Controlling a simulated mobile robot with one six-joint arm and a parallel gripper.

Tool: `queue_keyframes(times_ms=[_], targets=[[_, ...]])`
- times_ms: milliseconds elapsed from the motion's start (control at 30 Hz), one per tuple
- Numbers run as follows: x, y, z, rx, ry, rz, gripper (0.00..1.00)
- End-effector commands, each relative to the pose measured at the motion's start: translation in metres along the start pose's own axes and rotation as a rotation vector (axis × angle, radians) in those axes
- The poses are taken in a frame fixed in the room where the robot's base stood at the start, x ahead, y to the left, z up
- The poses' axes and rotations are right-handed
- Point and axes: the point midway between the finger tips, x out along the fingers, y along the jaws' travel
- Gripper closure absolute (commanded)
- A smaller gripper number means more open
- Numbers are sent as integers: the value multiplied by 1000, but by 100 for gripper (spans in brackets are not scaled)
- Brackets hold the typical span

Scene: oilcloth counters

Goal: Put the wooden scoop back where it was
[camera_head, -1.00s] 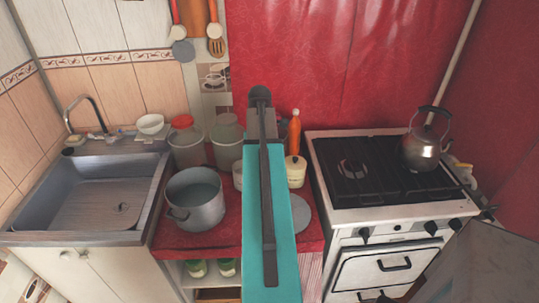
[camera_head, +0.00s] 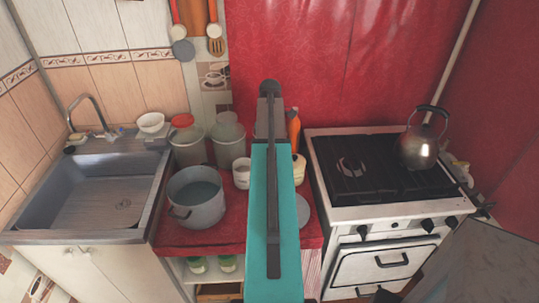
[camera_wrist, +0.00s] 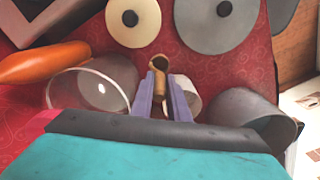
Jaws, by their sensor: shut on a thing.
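The wooden scoop (camera_wrist: 157,67) shows in the wrist view as a small brown piece with a dark hollow end. My gripper (camera_wrist: 160,84) is shut on it, with a pale purple finger on either side. The scoop is above the red counter cloth, close to a white mug (camera_wrist: 186,96) partly hidden behind the right finger. I cannot tell whether they touch. In the head view my own arm hides the gripper and scoop; the white mug (camera_head: 241,173) stands just left of the arm.
The red counter holds a metal pot (camera_head: 196,207), glass jars (camera_head: 227,150), an orange bottle (camera_head: 294,128), a cream container (camera_wrist: 133,22) and a flat grey disc (camera_wrist: 220,22). A sink (camera_head: 95,205) is left; a stove (camera_head: 385,200) with a kettle (camera_head: 418,150) is right.

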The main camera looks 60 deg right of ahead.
Motion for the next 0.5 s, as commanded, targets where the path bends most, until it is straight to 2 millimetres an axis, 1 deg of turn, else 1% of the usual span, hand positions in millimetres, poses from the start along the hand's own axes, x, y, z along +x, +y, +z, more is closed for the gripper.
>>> queue_keyframes(times_ms=[167,500], targets=[[5,-1,0,0,-1,-2,100],[31,-2,-1,-2,-1,-1,100]])
